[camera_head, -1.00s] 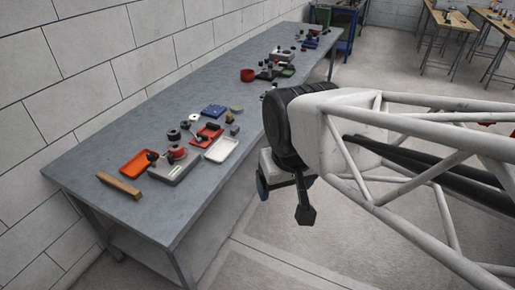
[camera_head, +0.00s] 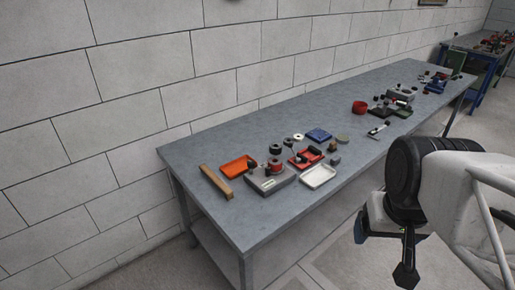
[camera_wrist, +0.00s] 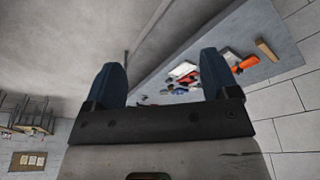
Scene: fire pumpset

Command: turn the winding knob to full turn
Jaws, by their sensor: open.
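A grey box-shaped device (camera_head: 272,182) with a red disc and black knobs on top sits near the left end of the bench. Which of these is the winding knob I cannot tell at this size. My gripper (camera_wrist: 160,74) is open and empty, its two blue fingers spread apart in the wrist view. In the head view my gripper (camera_head: 363,222) hangs off the bench's front side, right of the device and well apart from it. In the wrist view the bench items are small and partly hidden behind a finger.
The bench (camera_head: 225,152) runs along a block wall. An orange tray (camera_head: 238,166), wooden bar (camera_head: 215,182), white tray (camera_head: 318,176), red tray (camera_head: 305,158) and blue tray (camera_head: 319,135) lie around the device. A red bowl (camera_head: 360,107) and further devices stand farther along.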

